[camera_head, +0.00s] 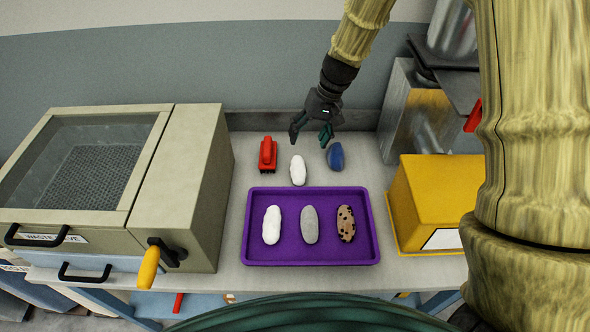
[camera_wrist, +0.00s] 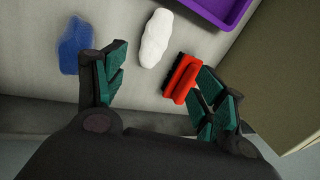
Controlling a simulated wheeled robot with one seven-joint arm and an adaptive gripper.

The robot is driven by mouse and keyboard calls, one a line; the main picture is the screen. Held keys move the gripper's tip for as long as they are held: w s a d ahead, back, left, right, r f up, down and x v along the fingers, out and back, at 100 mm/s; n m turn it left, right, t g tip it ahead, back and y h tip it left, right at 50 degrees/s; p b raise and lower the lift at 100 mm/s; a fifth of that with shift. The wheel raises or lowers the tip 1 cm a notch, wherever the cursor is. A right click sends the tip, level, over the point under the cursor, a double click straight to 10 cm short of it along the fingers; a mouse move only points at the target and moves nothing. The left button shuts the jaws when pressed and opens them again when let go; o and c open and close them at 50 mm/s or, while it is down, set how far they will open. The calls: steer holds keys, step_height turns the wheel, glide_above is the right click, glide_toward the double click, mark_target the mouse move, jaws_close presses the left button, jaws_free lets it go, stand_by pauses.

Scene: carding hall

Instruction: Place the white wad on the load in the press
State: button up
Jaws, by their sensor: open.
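One white wad (camera_head: 298,170) lies on the bench behind the tray, and it also shows in the wrist view (camera_wrist: 155,38). Another white wad (camera_head: 272,225) lies at the left in the purple tray (camera_head: 312,257). My gripper (camera_head: 310,133) is open and empty, above and behind the loose white wad. In the wrist view my open fingers (camera_wrist: 158,85) stand apart, with that wad beyond the gap between them. A grey metal machine (camera_head: 400,105) at the back right may be the press. My arm partly covers that side, and I see no load in it.
A red brush-like tool (camera_head: 268,155) and a blue wad (camera_head: 336,157) flank the loose white wad. The tray also holds a grey wad (camera_head: 309,225) and a speckled brown wad (camera_head: 346,223). A large beige waste box (camera_head: 190,170) stands left, a yellow box (camera_head: 430,200) right.

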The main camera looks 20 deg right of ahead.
mark_target(299, 161)
steer(key=shift+w+d+p+x, duration=0.1)
steer(key=shift+p+x, duration=0.05)
steer(key=shift+x, duration=1)
steer(key=shift+w+d+p+x, duration=0.1)
steer(key=shift+w+p+x, duration=0.05)
steer(key=shift+x, duration=1.05)
steer(key=shift+w+d+p+x, duration=0.1)
steer(key=shift+p+x, duration=0.05)
steer(key=shift+x, duration=1)
steer(key=shift+w+f+p, duration=0.1)
steer(key=shift+f+p, duration=0.95)
steer(key=shift+f, duration=0.5)
steer(key=shift+p+x, duration=0.35)
steer(key=shift+x, duration=0.85)
steer(key=c, duration=1.2)
steer(key=shift+r, duration=0.1)
